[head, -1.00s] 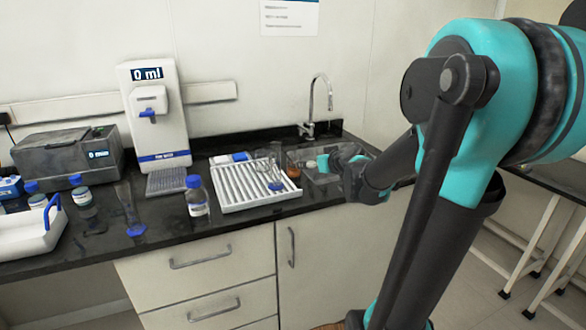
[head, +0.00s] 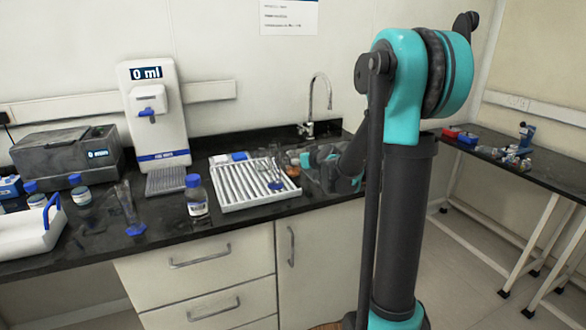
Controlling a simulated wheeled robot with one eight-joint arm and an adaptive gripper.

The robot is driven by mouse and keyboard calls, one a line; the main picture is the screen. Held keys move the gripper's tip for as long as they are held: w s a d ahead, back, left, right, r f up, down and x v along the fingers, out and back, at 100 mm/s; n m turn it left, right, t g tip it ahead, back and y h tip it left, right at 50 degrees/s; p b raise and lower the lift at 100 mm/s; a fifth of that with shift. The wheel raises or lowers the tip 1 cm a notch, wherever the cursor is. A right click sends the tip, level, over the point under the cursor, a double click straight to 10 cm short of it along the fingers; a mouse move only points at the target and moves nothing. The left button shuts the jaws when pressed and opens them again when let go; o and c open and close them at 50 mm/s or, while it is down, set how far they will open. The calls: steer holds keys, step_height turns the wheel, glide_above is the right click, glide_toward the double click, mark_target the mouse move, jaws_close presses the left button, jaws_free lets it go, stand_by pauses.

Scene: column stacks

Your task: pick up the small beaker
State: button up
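I cannot make out the small beaker for certain. Clear glassware (head: 272,172) stands at the right end of the white ribbed rack (head: 228,203) on the black counter, faint and partly overlapped. A small orange-brown patch (head: 293,170) shows just right of it, close to my gripper. My gripper (head: 300,160) is low over the counter by the rack's right end, pointing left towards the glassware. Its fingers are small and blurred, so I cannot tell whether they are open or touch any glass.
A blue-capped bottle (head: 197,197) stands left of the rack. A tall white dispenser (head: 154,115) reading 0 ml stands behind. A tap (head: 311,105) rises at the back. Further left are a white tray (head: 28,232), a grey machine (head: 67,152) and a blue-based cylinder (head: 130,209).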

steer(key=shift+x, duration=2.75)
steer(key=c, duration=1.3)
